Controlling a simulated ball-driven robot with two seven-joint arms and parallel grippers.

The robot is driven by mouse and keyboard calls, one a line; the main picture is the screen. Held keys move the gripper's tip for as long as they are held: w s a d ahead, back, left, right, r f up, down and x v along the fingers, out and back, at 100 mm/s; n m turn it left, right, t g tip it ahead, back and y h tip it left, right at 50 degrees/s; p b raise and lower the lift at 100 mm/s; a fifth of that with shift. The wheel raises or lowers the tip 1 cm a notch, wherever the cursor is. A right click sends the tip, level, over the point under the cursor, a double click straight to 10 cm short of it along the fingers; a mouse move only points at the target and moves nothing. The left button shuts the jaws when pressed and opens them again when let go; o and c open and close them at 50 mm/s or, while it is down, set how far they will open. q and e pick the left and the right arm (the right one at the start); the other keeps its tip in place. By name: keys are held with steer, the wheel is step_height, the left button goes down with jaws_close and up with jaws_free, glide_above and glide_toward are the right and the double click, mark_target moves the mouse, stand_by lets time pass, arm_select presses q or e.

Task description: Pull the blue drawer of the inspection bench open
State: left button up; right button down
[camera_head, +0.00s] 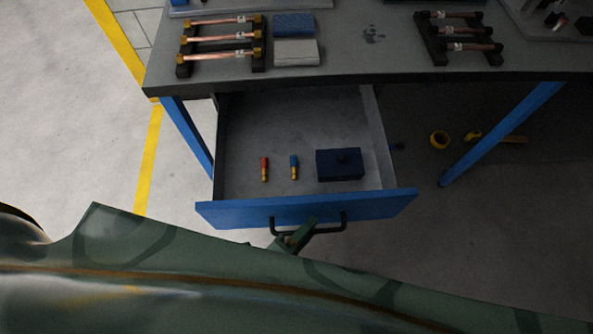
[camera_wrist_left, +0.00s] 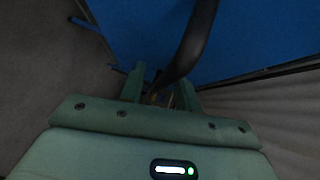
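The blue drawer (camera_head: 240,213) of the inspection bench (camera_head: 350,72) stands far out, with its grey inside in view. Its dark bar handle (camera_head: 333,228) is on the blue front. My left gripper (camera_head: 296,236) is at the left part of the handle, mostly hidden behind my green arm. In the left wrist view, the curved dark handle (camera_wrist_left: 190,45) runs between the fingers of my left gripper (camera_wrist_left: 162,88), which look shut on it. The blue drawer front (camera_wrist_left: 255,35) fills the upper right there. My right gripper is not in view.
In the drawer lie a red tube (camera_head: 264,168), a blue tube (camera_head: 294,167) and a dark blue box (camera_head: 340,164). Racks of copper tubes (camera_head: 218,38) and two blocks (camera_head: 295,52) sit on the bench top. Yellow items (camera_head: 439,140) lie right of the drawer, beneath the bench.

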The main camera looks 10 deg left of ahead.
arm_select(q)
steer(key=shift+s+a, duration=0.1)
steer(key=shift+s, duration=0.1)
steer(key=p+v, duration=0.1)
steer(key=v, duration=1.5)
steer(key=shift+f, duration=0.1)
